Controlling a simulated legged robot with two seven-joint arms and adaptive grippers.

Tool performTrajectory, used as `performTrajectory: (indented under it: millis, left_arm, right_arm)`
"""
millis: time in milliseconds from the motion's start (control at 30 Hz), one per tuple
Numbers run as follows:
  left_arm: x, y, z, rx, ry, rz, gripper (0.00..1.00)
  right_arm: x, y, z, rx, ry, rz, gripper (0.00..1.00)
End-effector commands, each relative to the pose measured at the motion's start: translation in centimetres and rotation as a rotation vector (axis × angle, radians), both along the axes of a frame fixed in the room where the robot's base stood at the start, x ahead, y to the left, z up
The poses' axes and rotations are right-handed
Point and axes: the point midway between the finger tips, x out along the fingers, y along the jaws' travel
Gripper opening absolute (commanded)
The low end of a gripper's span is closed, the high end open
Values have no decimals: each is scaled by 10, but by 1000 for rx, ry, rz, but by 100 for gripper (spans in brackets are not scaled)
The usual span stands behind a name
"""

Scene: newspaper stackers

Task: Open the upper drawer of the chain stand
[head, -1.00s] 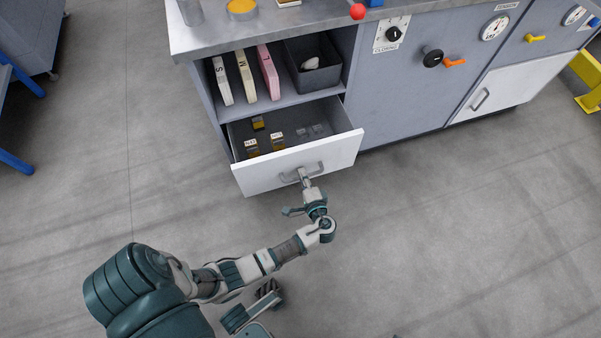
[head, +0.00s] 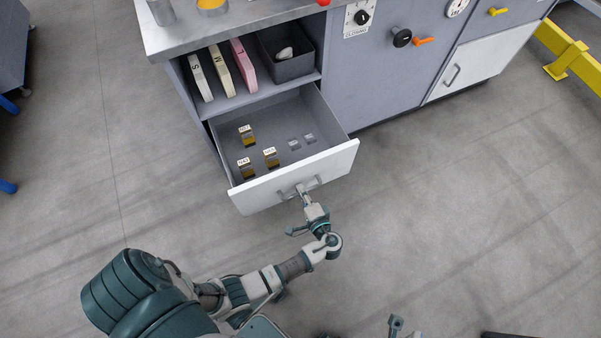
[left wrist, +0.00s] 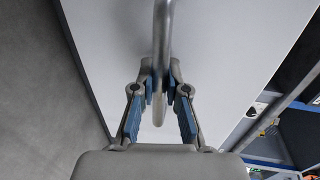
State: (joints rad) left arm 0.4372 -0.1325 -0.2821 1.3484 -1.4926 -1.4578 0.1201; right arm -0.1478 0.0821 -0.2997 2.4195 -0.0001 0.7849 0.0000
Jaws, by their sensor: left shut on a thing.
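The drawer (head: 250,199) of the grey stand has a white front and stands well open below an open shelf. Several small labelled yellow-brown items and two small pale pieces lie inside it. My left gripper (head: 303,191) is shut on the drawer's grey bar handle (head: 316,182). In the left wrist view, the blue-padded fingers of the left gripper (left wrist: 160,85) close around the handle (left wrist: 163,35) in front of the pale drawer front (left wrist: 225,60). Anything below this drawer is hidden.
The shelf (head: 235,101) holds upright binders and a dark grey bin (head: 287,66). The worktop (head: 190,38) is above. To the right are a panel with knobs and a white door (head: 455,76). A yellow rail (head: 570,58) stands farther right. The floor in front is clear.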

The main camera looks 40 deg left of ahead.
Motion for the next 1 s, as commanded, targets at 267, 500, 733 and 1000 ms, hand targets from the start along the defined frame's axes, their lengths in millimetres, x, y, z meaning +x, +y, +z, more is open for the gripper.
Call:
performTrajectory:
  millis: [267, 500, 733, 1000]
  left_arm:
    - [-3, 1, -5, -4, 11, 4, 0]
    - [-2, 1, -3, -2, 6, 2, 39]
    - [-2, -3, 0, -1, 2, 1, 39]
    - [-20, -47, 8, -5, 4, 0, 39]
  right_arm:
    - [0, 0, -1, -3, 2, 1, 40]
    - [0, 0, -1, -3, 2, 1, 40]
    - [-2, 0, 1, 3, -2, -1, 40]
    - [-2, 0, 1, 2, -3, -1, 40]
